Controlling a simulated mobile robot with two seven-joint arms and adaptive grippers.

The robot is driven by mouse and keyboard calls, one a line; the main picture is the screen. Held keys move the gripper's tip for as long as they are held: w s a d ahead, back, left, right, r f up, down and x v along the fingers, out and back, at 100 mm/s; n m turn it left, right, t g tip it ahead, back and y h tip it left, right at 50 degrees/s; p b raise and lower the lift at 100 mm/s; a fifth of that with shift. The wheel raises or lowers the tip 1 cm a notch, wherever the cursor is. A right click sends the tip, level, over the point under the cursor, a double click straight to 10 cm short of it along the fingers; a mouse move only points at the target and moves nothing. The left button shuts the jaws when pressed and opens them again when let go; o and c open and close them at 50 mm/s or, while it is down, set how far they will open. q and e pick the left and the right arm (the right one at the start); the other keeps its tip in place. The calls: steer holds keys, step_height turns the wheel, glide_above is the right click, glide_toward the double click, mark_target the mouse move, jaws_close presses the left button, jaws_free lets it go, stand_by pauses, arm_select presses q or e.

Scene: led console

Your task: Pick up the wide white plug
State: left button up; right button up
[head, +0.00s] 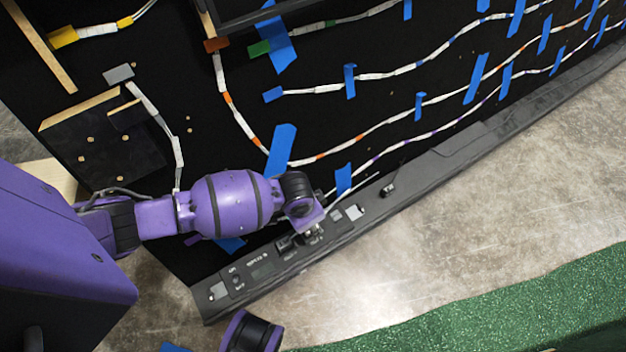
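A wide pale grey-white plug (118,74) lies on the black board at the upper left, at the end of a white-wrapped cable that runs down to the right. My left arm reaches in from the left. My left gripper (303,238) is over the dark console strip (262,268), well below and to the right of this plug. Its fingers are small and dark against the console, so I cannot tell whether they are open or shut or hold anything. My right gripper is not in view.
Blue tape (281,148) holds several cables. Wooden strips (80,115) edge a dark panel at left. Concrete floor and a green glittery surface (480,315) lie at lower right.

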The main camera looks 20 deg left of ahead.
arm_select(q)
steer(key=f+b, duration=0.1)
steer(key=f, duration=0.1)
steer(key=f+b, duration=0.2)
steer(key=f, duration=0.1)
steer(key=shift+w+d+f, duration=0.1)
steer(key=shift+w+d, duration=0.1)
steer(key=shift+c, duration=0.4)
jaws_close()
